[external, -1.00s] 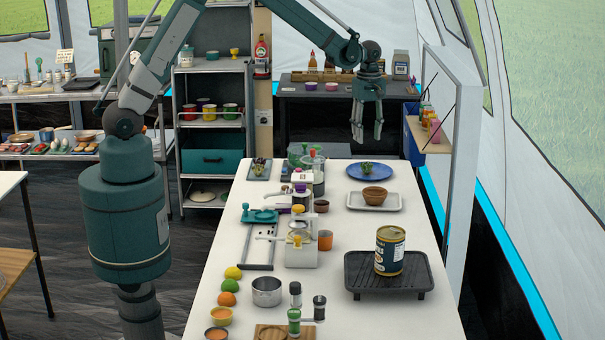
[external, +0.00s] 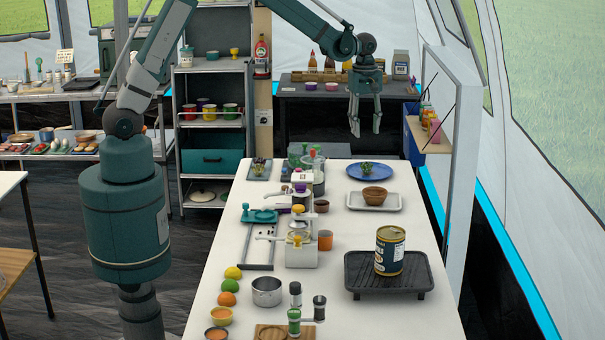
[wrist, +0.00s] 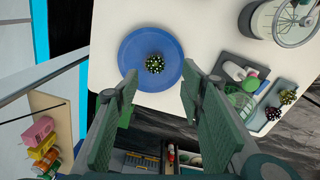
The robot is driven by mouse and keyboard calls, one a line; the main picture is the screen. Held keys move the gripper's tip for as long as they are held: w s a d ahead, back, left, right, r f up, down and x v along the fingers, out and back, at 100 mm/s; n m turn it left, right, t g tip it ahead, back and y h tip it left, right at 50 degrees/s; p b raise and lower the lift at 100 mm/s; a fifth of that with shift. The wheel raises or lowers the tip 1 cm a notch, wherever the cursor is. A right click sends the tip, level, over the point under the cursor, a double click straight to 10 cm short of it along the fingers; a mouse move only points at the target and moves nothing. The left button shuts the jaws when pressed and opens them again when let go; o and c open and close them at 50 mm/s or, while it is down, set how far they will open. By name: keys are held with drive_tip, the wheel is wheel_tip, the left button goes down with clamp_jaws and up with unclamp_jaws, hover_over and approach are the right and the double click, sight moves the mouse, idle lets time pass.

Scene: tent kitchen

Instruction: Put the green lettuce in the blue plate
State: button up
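The blue plate (external: 352,172) lies at the far right end of the white table, and it also shows in the wrist view (wrist: 132,45). A small dark-green leafy clump (external: 367,167), which looks like the lettuce, sits on the plate; in the wrist view the clump (wrist: 155,64) is near the plate's middle, speckled with light green. My gripper (external: 366,131) is above and beyond the plate's far side, fingers pointing down. In the wrist view my gripper (wrist: 159,84) has its fingers wide apart, with nothing between them, and the plate shows ahead of the tips.
A grey tray (wrist: 253,121) with dark leafy clumps lies at the far left of the table, near glass jars. A pale tray (external: 393,204) with a brown bowl (external: 375,196) is in front of the plate. A wall shelf (external: 433,146) with bottles stands to the right.

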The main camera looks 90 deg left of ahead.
drive_tip(key=s+d+r+m+t, duration=0.3)
drive_tip(key=s+d+r+m, duration=0.7)
drive_tip(key=s+d+r, duration=0.75)
drive_tip(key=s+d+m+t, duration=0.2)
drive_tip(key=s+d+m, duration=0.3)
drive_tip(key=s+d, duration=0.2)
drive_tip(key=s+d+m+t, duration=0.1)
drive_tip(key=s+d+m, duration=0.5)
drive_tip(key=s, duration=0.6)
drive_tip(key=shift+s+d+f+t, duration=0.3)
drive_tip(key=shift+d+t, duration=0.1)
drive_tip(key=shift+d, duration=0.15)
